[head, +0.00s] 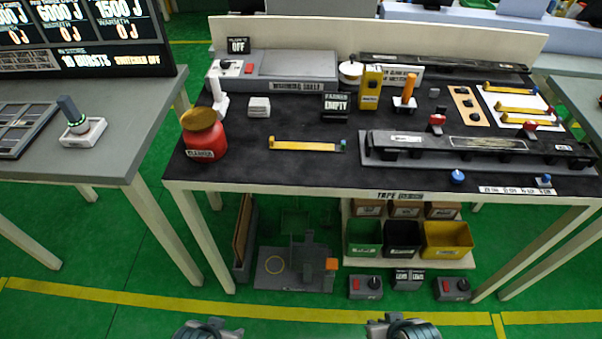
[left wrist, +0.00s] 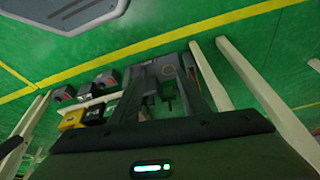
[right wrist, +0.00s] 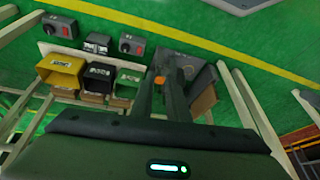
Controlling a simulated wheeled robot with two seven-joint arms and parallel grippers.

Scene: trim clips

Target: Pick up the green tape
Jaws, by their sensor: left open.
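I cannot make out a separate roll of green tape. A green bin (head: 363,238) stands on the low shelf under the table, beneath a front-edge label (head: 400,196) reading TAPE; its contents are too small to tell. The green bin also shows in the right wrist view (right wrist: 127,82). My left gripper (head: 208,328) is low at the bottom of the head view, in front of the table; its fingers (left wrist: 168,85) are apart and empty. My right gripper (head: 402,328) is at the bottom too, nearer the bins; its fingers (right wrist: 160,85) show close together, and nothing is seen held.
A black bin (head: 403,238) and a yellow bin (head: 447,238) stand beside the green one. Small switch boxes (head: 365,287) sit on the floor in front. A grey plate with an upright fixture (head: 300,265) is left of the bins. The table's legs (head: 199,235) flank this space.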

